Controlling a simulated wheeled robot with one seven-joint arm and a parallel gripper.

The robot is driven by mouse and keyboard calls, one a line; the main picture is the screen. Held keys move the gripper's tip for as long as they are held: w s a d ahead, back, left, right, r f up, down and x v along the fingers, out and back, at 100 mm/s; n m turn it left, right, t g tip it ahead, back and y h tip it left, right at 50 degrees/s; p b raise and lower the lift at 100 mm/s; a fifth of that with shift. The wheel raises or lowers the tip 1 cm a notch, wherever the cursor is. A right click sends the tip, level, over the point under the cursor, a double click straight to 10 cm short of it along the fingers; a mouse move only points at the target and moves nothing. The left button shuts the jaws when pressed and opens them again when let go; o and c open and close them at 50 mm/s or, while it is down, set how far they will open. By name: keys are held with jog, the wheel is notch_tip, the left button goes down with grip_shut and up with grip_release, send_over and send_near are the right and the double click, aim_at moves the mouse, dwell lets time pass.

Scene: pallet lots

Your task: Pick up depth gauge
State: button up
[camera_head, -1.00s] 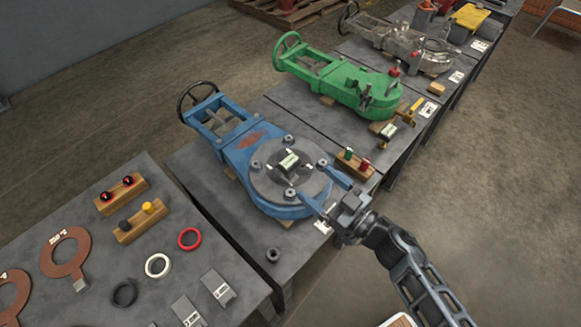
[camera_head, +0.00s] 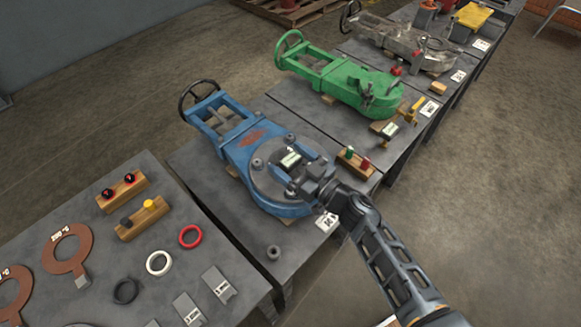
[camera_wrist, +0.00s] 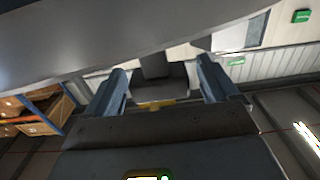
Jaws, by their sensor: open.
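The depth gauge (camera_head: 291,159), a small dark block with a pale display, stands on the round grey flange (camera_head: 262,184) of the blue valve (camera_head: 238,150). My gripper (camera_head: 289,172) is over the flange, right at the gauge, with its blue fingers apart. In the wrist view, my gripper (camera_wrist: 162,86) is open, and a dark grey block with a stem, apparently the gauge (camera_wrist: 158,93), lies between the fingers. I cannot tell whether either finger touches it. The gripper body hides part of the flange and the gauge's lower part.
Bolts stand around the flange. A wooden block with green and red plugs (camera_head: 355,160) is to the right. A green valve (camera_head: 345,85) stands behind. The left table holds rings, including a red ring (camera_head: 190,237), and brown gaskets (camera_head: 68,249). A loose nut (camera_head: 273,252) lies in front.

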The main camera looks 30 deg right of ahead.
aim_at(290, 159)
jog(key=c, duration=1.5)
jog(key=shift+r+p, duration=0.4)
jog(key=shift+r, duration=0.45)
notch_tip(290, 159, up, 3)
jog(key=shift+p, duration=0.65)
jog(key=s+d+r, duration=0.2)
jog(key=d+r, duration=0.1)
jog(key=d, duration=0.4)
jog(key=s+d+r, duration=0.3)
jog(key=d, duration=0.4)
jog(key=shift+w+a+f+b, duration=0.75)
jog(key=shift+w+a+f, duration=0.35)
jog(key=shift+a+f, duration=0.55)
jog(key=shift+w+a+f+b, duration=0.7)
jog(key=shift+w+a+f, duration=0.55)
jog(key=shift+f, duration=0.55)
jog(key=shift+w+a+f+b, duration=0.75)
jog(key=shift+w+a+f, duration=0.2)
jog(key=shift+a+f, duration=0.75)
